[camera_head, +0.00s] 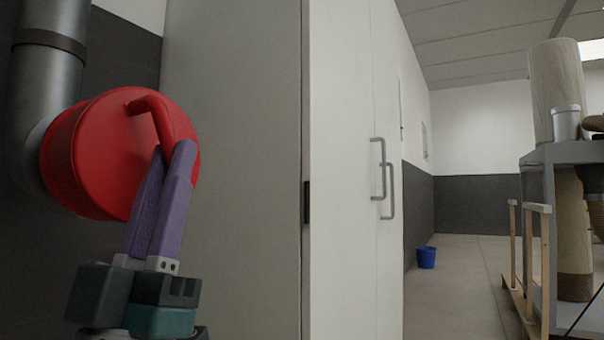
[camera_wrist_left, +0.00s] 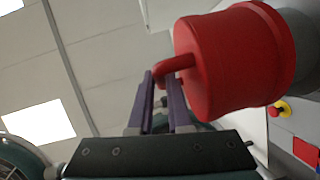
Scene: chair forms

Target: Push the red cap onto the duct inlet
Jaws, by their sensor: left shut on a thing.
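The red cap (camera_head: 105,150) is a round drum-like lid with a bent red handle (camera_head: 158,108) on its face. It stands at the end of the grey metal duct (camera_head: 45,85) at the left of the head view. The cap hides the duct inlet, so I cannot tell how far it sits on it. My left gripper (camera_head: 170,158) has its purple fingers shut on the handle, from below. In the left wrist view the cap (camera_wrist_left: 228,65) fills the upper right, with its handle at the fingertips (camera_wrist_left: 160,82). My right gripper is not in view.
A tall pale cabinet (camera_head: 235,170) with grey door handles (camera_head: 382,180) stands close to the right of the cap. A blue bucket (camera_head: 426,257) is on the floor farther back. A grey frame (camera_head: 545,220) with a large tan column (camera_head: 556,95) stands at the far right.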

